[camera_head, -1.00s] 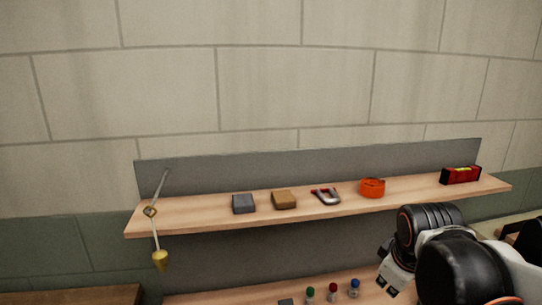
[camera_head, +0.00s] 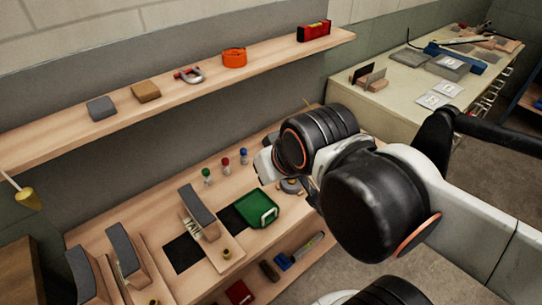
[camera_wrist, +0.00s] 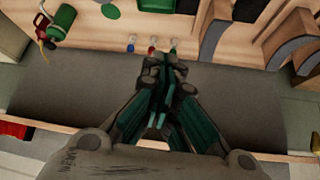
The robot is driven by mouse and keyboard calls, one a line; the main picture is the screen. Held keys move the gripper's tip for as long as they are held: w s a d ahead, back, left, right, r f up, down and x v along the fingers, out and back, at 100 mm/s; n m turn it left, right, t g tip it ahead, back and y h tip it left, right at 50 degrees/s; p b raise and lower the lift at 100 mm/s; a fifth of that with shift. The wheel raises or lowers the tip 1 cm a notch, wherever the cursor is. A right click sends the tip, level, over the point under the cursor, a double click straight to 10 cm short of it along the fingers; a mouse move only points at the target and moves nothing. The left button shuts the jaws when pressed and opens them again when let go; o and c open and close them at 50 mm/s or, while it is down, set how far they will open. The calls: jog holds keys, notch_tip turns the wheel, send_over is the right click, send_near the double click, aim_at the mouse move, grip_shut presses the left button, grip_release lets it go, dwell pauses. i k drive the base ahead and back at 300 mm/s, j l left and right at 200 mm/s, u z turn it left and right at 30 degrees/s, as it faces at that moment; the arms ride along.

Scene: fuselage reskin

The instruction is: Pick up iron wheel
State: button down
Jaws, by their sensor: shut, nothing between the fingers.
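A small grey round piece (camera_head: 290,186) lies on the workbench, partly hidden behind my arm in the head view. It may be the iron wheel, but I cannot tell for sure. My gripper (camera_wrist: 165,65) is shut and empty in the wrist view, with its fingers together. It hangs over the bench area, apart from any object I can make out. In the head view my arm mostly covers it.
Small bottles with green, red and blue caps (camera_head: 225,162) stand at the back of the bench (camera_head: 130,210). A green case (camera_head: 257,209) and curved grey-topped stands (camera_head: 197,207) are nearby. The upper shelf (camera_head: 60,135) holds blocks, a clamp, orange tape and a red level.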

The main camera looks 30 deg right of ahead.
aim_at(295, 186)
jog(key=k+l, duration=0.2)
jog(key=l, duration=0.15)
jog(key=k+l, duration=0.2)
jog(key=l, duration=0.15)
jog(key=k+l+z, duration=0.1)
jog(key=l, duration=0.25)
jog(key=k+l, duration=0.5)
jog(key=l, duration=0.2)
jog(key=z, duration=0.05)
